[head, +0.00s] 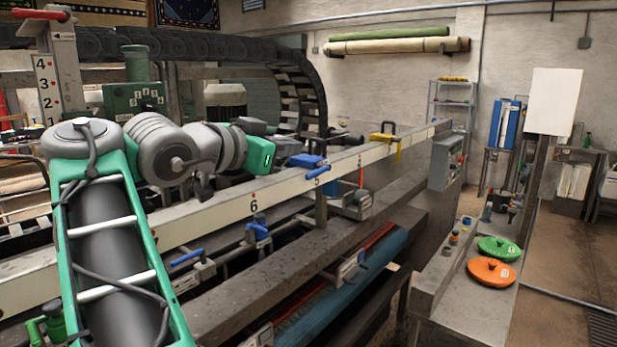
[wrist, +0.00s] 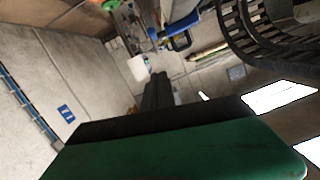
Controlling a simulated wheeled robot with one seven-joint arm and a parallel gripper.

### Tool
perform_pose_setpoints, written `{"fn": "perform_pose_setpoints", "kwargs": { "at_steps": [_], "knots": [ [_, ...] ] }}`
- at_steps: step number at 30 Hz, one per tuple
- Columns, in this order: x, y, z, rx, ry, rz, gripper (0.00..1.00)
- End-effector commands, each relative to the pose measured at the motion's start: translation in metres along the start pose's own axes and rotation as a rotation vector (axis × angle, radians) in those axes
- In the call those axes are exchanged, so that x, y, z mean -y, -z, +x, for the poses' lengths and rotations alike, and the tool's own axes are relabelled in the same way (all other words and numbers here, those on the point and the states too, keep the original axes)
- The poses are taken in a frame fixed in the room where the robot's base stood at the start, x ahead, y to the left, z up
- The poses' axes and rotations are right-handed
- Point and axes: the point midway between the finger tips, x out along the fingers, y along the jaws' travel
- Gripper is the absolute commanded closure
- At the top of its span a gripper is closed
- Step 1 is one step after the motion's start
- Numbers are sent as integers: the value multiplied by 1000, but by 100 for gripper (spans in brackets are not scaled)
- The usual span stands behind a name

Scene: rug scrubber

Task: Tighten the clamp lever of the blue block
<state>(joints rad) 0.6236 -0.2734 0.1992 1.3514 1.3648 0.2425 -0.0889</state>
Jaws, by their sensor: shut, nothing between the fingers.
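The blue block (head: 306,160) sits on the top edge of the long pale numbered rail. Its blue clamp lever (head: 318,171) sticks out from the rail's front face, tilted down to the left. In the wrist view a blue lever (wrist: 182,24) shows near the top, beyond my fingertips. My gripper (head: 294,148) is at the end of my green and grey arm, just left of and behind the blue block in the picture. In the wrist view its dark fingers (wrist: 157,78) are together and empty. I cannot tell whether they touch the block.
A yellow clamp (head: 384,138) stands further along the rail (head: 222,221). More blue levers (head: 187,258) are on the lower bar. A black cable chain (head: 300,80) arches behind my arm. Green (head: 499,248) and orange (head: 492,271) discs lie on the right bench.

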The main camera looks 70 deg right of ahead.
Motion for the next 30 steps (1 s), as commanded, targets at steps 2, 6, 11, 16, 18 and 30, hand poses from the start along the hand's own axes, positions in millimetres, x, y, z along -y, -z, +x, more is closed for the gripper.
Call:
{"fn": "perform_pose_setpoints", "kwargs": {
  "at_steps": [2, 6, 11, 16, 18, 30],
  "knots": [
    [-2, 2, 19, 1, -10, -6, 100],
    [-4, 3, 50, 2, -11, -5, 100],
    [-2, -10, 75, 4, -5, -8, 100],
    [-1, -32, 79, 3, -2, -5, 100],
    [-1, -37, 80, 3, -2, -5, 100],
    [-2, -43, 81, 3, -2, -3, 100]
  ]
}}
